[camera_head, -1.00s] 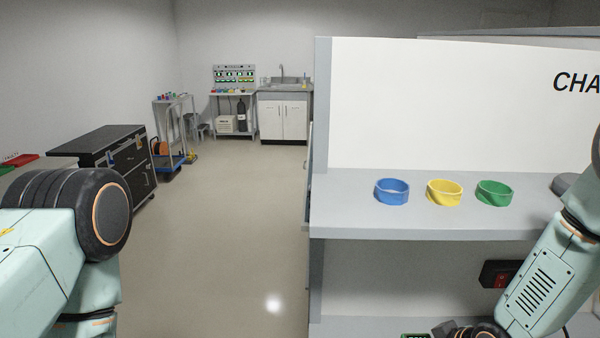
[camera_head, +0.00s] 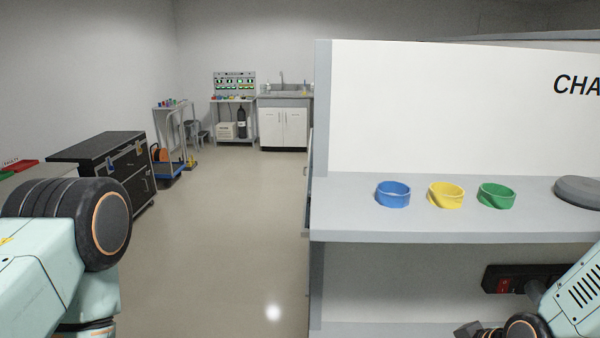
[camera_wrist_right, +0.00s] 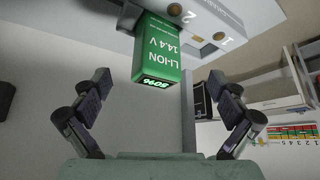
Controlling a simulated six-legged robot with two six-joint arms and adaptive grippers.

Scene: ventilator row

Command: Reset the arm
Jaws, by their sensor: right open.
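My right arm (camera_head: 575,295) is at the lower right of the head view, with only a dark part of its gripper showing at the bottom edge. In the right wrist view my right gripper (camera_wrist_right: 160,88) is open and empty, its two dark fingers spread wide. A green battery (camera_wrist_right: 160,52) marked LI-ION 14.4 V, with a lit display, shows between and beyond the fingers, apart from them. Its far end meets a grey unit (camera_wrist_right: 205,25) with numbered positions. My left arm (camera_head: 70,235) is at the lower left; its gripper is out of view.
A shelf (camera_head: 350,225) carries a blue ring (camera_head: 393,195), a yellow ring (camera_head: 446,196) and a green ring (camera_head: 496,197). A white panel (camera_head: 440,110) rises behind them. A black cabinet (camera_head: 115,165) stands left. The floor (camera_head: 220,240) between is clear.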

